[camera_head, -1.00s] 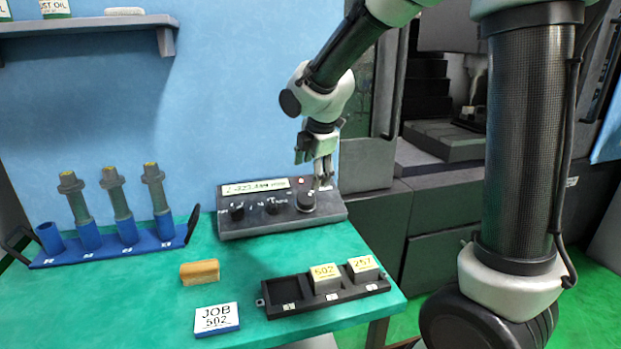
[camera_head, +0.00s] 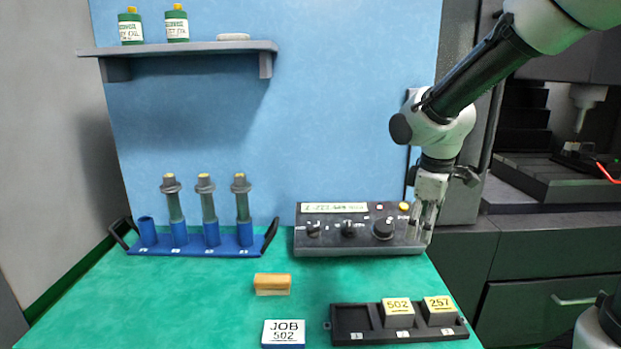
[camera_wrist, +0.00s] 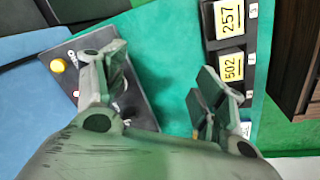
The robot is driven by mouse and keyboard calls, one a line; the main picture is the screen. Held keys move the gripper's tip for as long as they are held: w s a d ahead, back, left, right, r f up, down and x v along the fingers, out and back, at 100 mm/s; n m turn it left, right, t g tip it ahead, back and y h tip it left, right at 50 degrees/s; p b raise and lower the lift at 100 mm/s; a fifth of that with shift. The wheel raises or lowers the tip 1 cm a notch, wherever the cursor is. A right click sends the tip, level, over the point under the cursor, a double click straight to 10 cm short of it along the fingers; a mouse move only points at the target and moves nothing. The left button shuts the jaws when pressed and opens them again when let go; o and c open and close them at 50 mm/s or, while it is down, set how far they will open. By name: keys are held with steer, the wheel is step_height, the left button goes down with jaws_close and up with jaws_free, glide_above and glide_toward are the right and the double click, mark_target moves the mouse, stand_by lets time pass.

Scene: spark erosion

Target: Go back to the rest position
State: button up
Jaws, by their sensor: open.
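My gripper (camera_head: 430,218) points down at the right end of the grey control box (camera_head: 345,240), which has dark knobs, a display strip and a yellow button. In the head view the fingers overlap the box's right edge, and I cannot tell whether they touch it. The wrist view shows the two fingers (camera_wrist: 160,95) spread apart with nothing between them. The box also shows in the wrist view (camera_wrist: 140,108), partly hidden behind the left finger.
A black tray (camera_head: 365,316) holds blocks marked 502 (camera_head: 398,313) and 257 (camera_head: 440,311). A blue rack (camera_head: 195,248) holds several electrodes. A tan block (camera_head: 272,284) and JOB 502 card (camera_head: 284,333) lie on the green table. A shelf (camera_head: 180,48) hangs above.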

steer(key=s+d+r+m+t, duration=0.1)
steer(key=s+d+r+m, duration=0.3)
steer(key=s, duration=0.5)
steer(key=s+d+r+m+t, duration=0.1)
steer(key=s+d+r+m, duration=0.3)
steer(key=s, duration=0.6)
steer(key=d+m, duration=0.2)
steer(key=m, duration=0.1)
steer(key=shift+d+y, duration=0.3)
steer(key=shift+s, duration=0.1)
